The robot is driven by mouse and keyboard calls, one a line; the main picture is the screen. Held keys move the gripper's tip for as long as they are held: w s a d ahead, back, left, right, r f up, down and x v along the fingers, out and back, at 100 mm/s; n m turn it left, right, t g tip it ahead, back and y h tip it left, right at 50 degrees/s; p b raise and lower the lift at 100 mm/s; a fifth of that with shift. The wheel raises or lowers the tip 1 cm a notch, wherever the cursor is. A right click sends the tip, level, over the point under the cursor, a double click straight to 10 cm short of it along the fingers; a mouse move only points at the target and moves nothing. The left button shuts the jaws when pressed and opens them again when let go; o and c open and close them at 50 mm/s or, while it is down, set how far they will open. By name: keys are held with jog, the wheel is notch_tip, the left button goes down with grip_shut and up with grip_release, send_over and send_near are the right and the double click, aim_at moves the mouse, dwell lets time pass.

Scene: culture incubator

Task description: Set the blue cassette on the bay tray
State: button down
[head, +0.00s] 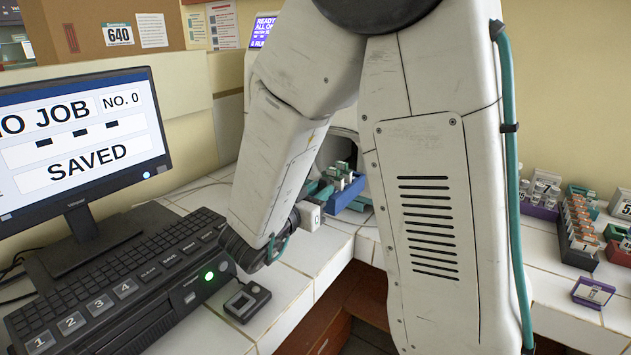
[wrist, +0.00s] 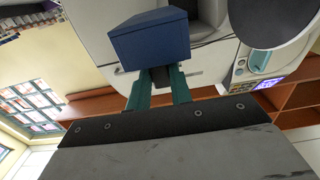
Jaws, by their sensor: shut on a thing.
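The blue cassette (head: 346,194) shows beyond my forearm in the head view, with several small white-capped, green items in it. It fills the upper middle of the wrist view as a plain blue box (wrist: 150,42). My gripper (wrist: 160,78) has its two teal fingers shut on the cassette's near side. In the head view my gripper (head: 322,190) is partly hidden by my arm. The cassette is in front of the white machine's opening (head: 338,150). A grey recess (wrist: 208,12) shows just behind it in the wrist view. I cannot make out the bay tray clearly.
A monitor (head: 80,145) reading "NO JOB" and "SAVED" and a black keyboard unit (head: 110,275) stand at left. A small button box (head: 247,300) lies near the counter edge. Racks of labelled items (head: 580,225) and a purple-edged piece (head: 593,292) are at right.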

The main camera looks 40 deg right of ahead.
jog(key=w+d, duration=0.2)
jog(key=w, duration=0.2)
jog(key=w+d+f, duration=0.1)
jog(key=w+d, duration=0.2)
jog(key=w, duration=0.2)
jog(key=w+d, duration=0.3)
jog(key=w, duration=0.1)
jog(key=shift+w+d+f, duration=0.15)
jog(key=shift+w+f, duration=0.05)
jog(key=shift+f, duration=1.7)
jog(key=shift+f, duration=0.1)
jog(key=shift+f, duration=0.15)
jog(key=c, duration=1.3)
grip_release()
jog(key=shift+o, duration=0.2)
jog(key=shift+s, duration=0.1)
